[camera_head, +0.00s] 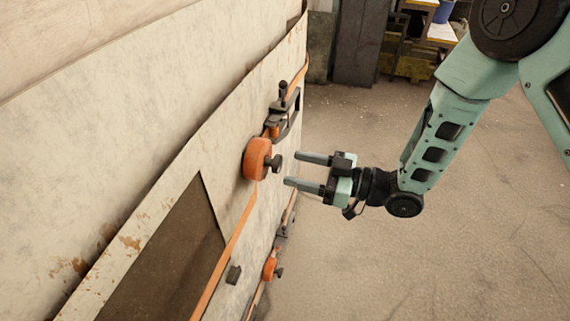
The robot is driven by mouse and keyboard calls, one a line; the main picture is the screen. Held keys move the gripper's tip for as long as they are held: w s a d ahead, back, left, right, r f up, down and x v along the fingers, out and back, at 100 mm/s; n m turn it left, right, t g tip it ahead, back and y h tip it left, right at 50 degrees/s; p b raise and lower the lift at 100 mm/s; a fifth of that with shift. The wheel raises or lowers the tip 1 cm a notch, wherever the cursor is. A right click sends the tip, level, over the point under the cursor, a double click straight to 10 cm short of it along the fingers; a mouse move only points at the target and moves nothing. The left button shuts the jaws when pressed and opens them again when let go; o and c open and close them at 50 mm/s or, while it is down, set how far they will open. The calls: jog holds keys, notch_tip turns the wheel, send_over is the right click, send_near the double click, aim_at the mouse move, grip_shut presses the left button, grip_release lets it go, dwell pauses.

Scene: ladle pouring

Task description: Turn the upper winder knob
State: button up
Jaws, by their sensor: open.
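The upper winder is an orange round drum (257,159) mounted on the pale, worn wall panel. Its dark knob (274,164) sticks out to the right on a short stem. My gripper (299,170) is open and empty just right of the knob. Its two grey fingers point left toward the panel, one above the other in the picture. The knob lies a little left of the fingertips, with a gap showing, and no contact is visible. A smaller, lower orange winder (269,268) with its own dark knob (279,272) sits further down the panel.
A black ratchet-like buckle (284,112) on an orange strap (236,245) sits above the upper winder. A small dark block (233,274) sticks out below. The concrete floor (420,265) right of the panel is clear. Dark cabinets (360,42) and shelving stand at the back.

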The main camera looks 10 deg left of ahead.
aim_at(281, 164)
jog(key=shift+w+a, duration=0.15)
jog(key=shift+a, duration=0.85)
jog(key=shift+w+a, duration=0.1)
jog(key=shift+a, duration=0.9)
jog(key=c, duration=1)
